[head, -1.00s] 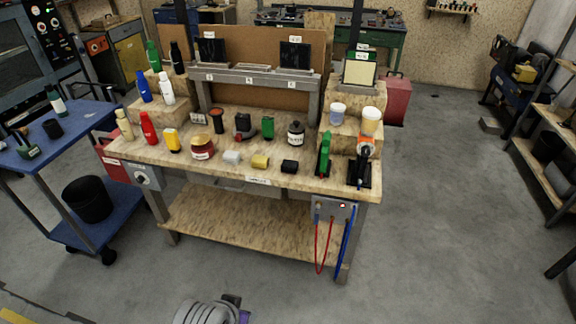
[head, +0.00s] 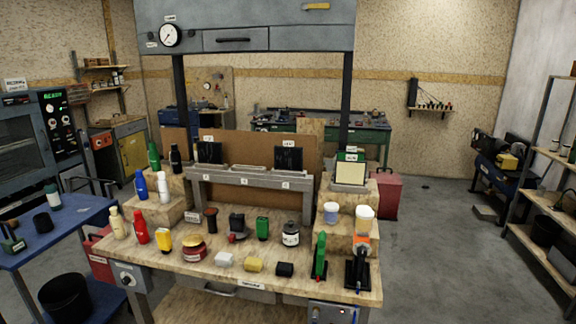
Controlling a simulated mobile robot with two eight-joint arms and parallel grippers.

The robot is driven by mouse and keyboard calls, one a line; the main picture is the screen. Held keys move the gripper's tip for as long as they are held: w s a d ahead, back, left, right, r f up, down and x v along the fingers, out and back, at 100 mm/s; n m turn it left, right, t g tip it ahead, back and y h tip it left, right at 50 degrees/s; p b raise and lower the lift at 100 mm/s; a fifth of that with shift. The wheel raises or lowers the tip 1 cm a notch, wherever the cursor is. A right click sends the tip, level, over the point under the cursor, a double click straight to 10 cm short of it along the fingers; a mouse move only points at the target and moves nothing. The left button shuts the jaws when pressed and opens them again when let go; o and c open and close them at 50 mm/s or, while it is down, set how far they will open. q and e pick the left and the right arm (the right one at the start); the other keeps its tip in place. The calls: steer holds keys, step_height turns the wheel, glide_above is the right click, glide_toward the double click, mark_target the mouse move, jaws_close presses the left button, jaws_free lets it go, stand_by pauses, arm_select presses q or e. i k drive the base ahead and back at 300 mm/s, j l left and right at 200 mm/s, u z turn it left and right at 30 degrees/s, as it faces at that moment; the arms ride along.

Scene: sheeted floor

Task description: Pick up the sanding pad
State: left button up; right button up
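A wooden workbench (head: 165,258) holds many small items. Along its front edge lie a white block (head: 224,259), a yellow block (head: 254,265) and a black block (head: 285,269). One of these small blocks may be the sanding pad, but I cannot tell which. All three rest on the bench top, apart from one another. Neither of my grippers is in view.
Bottles (head: 141,226), a red-brown jar (head: 193,248), a white jar (head: 291,233) and a green tool on a stand (head: 320,255) crowd the bench. Wooden risers stand at both ends. A blue cart (head: 62,233) stands left; grey floor (head: 430,240) is open right.

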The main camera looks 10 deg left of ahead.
mark_target(283, 269)
steer(key=i+j+z, duration=0.15)
steer(key=i, duration=0.25)
steer(key=i+j+z, duration=0.15)
steer(key=i, duration=0.25)
steer(key=i+j+z, duration=0.15)
steer(key=i, duration=0.25)
steer(key=j, duration=0.1)
